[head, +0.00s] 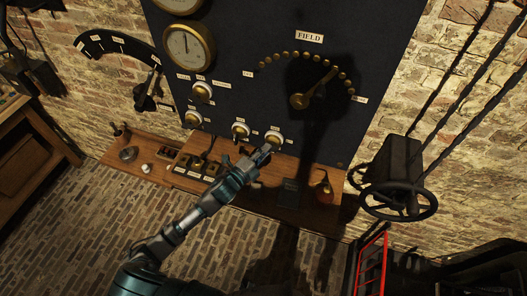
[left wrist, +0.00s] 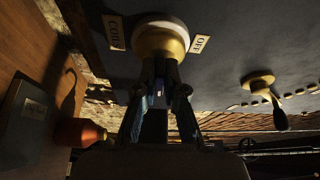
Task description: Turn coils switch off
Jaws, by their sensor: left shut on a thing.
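The coils switch (head: 274,137) is a pale round base with a brass collar, low on the dark panel (head: 235,105). In the left wrist view the switch (left wrist: 160,38) sits between a label reading COIL (left wrist: 114,32), partly cut off by shade, and a label reading OFF (left wrist: 200,44). My left gripper (head: 265,149) reaches up to it from below. In the wrist view its two fingers (left wrist: 161,85) are shut on the switch's handle, just under the brass collar. The handle is mostly hidden between the fingers, so its exact angle is unclear. My right gripper is not in view.
Similar switches (head: 240,130) stand left of the coils switch. The FIELD dial lever (head: 300,101) is above right. A handwheel (head: 398,202) is at right.

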